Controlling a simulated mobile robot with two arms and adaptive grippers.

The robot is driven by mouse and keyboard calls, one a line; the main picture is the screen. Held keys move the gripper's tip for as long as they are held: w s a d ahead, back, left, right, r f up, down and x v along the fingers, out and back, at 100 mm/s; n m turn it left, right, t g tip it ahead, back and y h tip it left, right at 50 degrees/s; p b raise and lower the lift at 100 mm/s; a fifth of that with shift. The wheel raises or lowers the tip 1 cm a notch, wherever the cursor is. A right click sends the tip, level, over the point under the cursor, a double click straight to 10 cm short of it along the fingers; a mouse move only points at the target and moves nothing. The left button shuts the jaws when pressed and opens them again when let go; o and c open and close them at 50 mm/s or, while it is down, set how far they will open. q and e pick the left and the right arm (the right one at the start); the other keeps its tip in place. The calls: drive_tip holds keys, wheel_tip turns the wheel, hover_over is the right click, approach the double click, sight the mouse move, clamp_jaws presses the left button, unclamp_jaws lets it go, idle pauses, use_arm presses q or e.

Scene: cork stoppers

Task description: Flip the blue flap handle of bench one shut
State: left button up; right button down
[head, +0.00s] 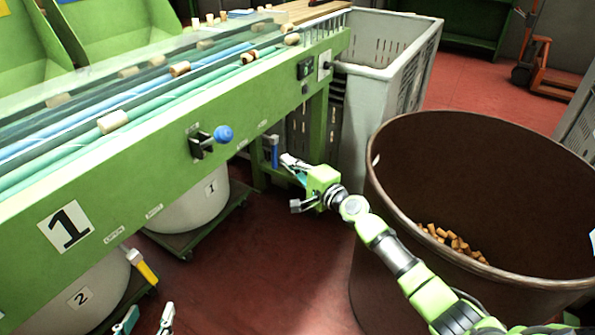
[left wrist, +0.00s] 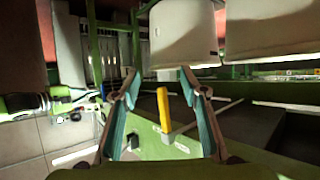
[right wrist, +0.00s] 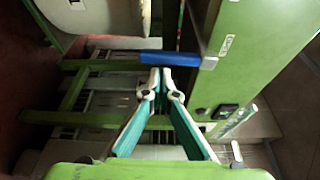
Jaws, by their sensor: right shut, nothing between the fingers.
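Bench one (head: 67,180) is the green bench with a large "1" plate. Its blue flap handle (head: 275,152) hangs roughly upright under the bench's lower edge, towards the far end. In the right wrist view the blue handle (right wrist: 168,58) lies across the picture just past the fingertips. My right gripper (head: 289,162) is shut and empty, with its tips close to the handle; I cannot tell whether they touch. It also shows in the right wrist view (right wrist: 161,76). My left gripper (head: 147,320) is open and empty at the bottom edge; it also shows in the left wrist view (left wrist: 157,73).
A blue knob (head: 223,134) sticks out of the bench front. A large brown tub (head: 480,150) with corks stands right of my right arm. A grey crate (head: 390,85) stands behind.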

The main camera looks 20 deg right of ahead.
use_arm(q)
drive_tip(key=shift+w+d+r+t, duration=0.25)
drive_tip(key=shift+w+r+t, duration=0.25)
drive_tip(key=shift+r, duration=0.3)
use_arm(e)
drive_tip(key=shift+w+a, duration=0.2)
drive_tip(key=shift+w, duration=0.4)
